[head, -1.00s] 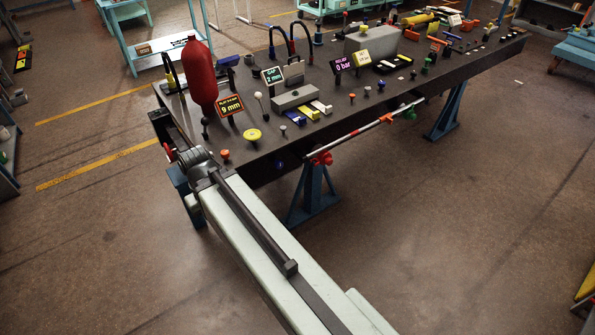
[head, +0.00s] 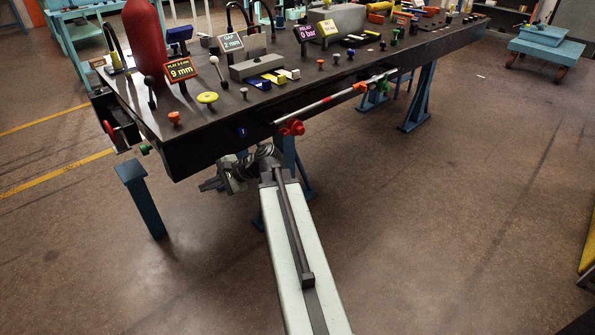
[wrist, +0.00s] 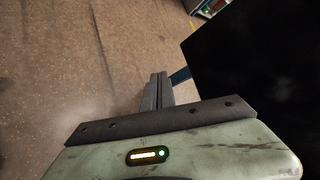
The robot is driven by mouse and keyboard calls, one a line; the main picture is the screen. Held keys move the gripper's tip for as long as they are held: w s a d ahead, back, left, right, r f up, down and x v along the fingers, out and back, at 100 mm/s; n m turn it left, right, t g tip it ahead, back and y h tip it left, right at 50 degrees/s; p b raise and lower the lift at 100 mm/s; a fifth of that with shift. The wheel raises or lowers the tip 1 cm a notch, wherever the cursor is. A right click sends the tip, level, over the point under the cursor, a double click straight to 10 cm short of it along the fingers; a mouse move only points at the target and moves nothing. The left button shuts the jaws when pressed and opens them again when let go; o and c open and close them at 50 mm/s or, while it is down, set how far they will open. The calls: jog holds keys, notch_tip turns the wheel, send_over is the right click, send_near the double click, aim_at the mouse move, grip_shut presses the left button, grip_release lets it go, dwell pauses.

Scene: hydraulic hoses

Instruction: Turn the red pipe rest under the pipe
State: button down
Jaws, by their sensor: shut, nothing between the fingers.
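The red pipe rest (head: 292,128) sits under the near left end of the thin pipe (head: 318,106), along the bench's front edge in the head view. The pipe is silvery with an orange section. My gripper (head: 207,187) is below the bench front, to the left of and lower than the red rest, apart from it. In the wrist view its two fingers (wrist: 157,82) are together, with nothing between them. The wrist view shows neither the pipe nor the red rest.
The dark bench (head: 215,145) carries knobs, signs and a red cylinder (head: 145,40). A green rest (head: 382,87) is under the pipe's far part. Blue legs (head: 143,200) stand below the bench.

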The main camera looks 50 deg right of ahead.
aim_at(291, 128)
jog(key=s+d+f+m+t+h+b, duration=0.1)
jog(key=d+f+m+t+b, duration=0.25)
jog(key=d, duration=0.35)
jog(key=d+f+m+t+b, duration=0.2)
jog(key=d+m+b, duration=0.1)
jog(key=d+b, duration=0.25)
jog(key=s+d+m+t+h+b, duration=0.35)
jog(key=s+d+m+b, duration=0.25)
jog(key=d, duration=0.5)
jog(key=s+d+m+t+h+b, duration=0.3)
jog(key=s+d+m+h+b, duration=0.25)
jog(key=d, duration=0.55)
jog(key=w+r+m+y+p, duration=0.1)
jog(key=w+r+p, duration=0.5)
jog(key=w, duration=0.3)
jog(key=shift+d+r+y+p, duration=0.25)
jog(key=shift+d+y+p, duration=0.1)
jog(key=shift+p, duration=0.25)
